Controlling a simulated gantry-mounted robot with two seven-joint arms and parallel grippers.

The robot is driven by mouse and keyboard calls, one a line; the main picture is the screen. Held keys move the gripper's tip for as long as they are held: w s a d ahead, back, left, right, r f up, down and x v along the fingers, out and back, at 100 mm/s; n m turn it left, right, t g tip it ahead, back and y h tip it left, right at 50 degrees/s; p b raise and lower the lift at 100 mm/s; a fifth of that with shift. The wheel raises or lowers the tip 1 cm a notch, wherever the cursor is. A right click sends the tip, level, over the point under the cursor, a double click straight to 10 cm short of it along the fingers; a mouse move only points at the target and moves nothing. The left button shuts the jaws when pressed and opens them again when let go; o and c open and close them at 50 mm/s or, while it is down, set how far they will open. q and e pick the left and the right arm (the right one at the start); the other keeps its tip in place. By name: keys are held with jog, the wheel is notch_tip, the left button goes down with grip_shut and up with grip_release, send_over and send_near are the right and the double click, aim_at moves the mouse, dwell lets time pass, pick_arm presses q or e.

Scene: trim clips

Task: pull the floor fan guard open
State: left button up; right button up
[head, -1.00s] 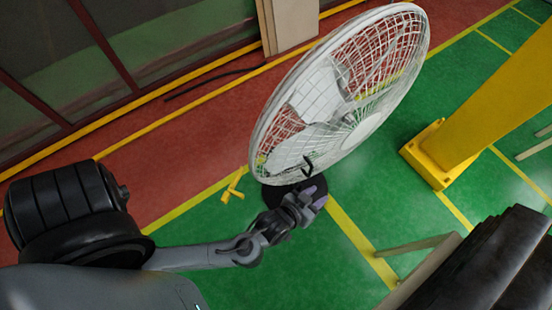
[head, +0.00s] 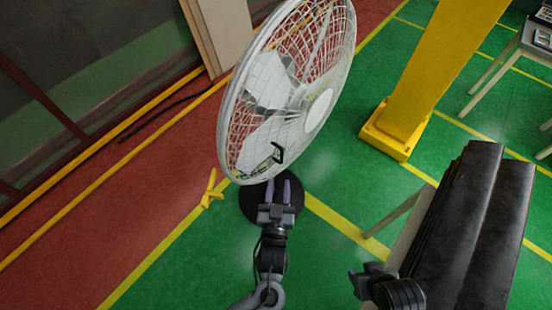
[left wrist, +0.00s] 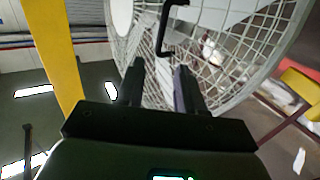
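The floor fan (head: 318,110) stands with its white wire guard (head: 240,100) facing right and tilted up. A black bar handle (head: 279,153) sits at the guard's lower edge and also shows in the left wrist view (left wrist: 165,48). My left gripper (head: 279,184) is just below the handle, fingers pointing at it. In the left wrist view its two fingers (left wrist: 160,78) are apart with nothing between them, and the handle lies beyond their tips, apart from them.
The fan's round black base (head: 257,203) is on the green floor behind my left gripper. A yellow post (head: 420,80) stands to the right. Dark padded slabs (head: 475,225) lie on a bench at the lower right. Panels (head: 217,32) lean at the upper left.

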aim_at(282, 155)
pick_arm(q)
jog(key=w+p, duration=0.1)
jog(key=w, duration=0.7)
jog(key=shift+w+d+r+p, duration=0.1)
jog(key=shift+w+d+p, duration=0.1)
jog(key=shift+p, duration=0.1)
jog(key=shift+w, duration=0.95)
grip_shut()
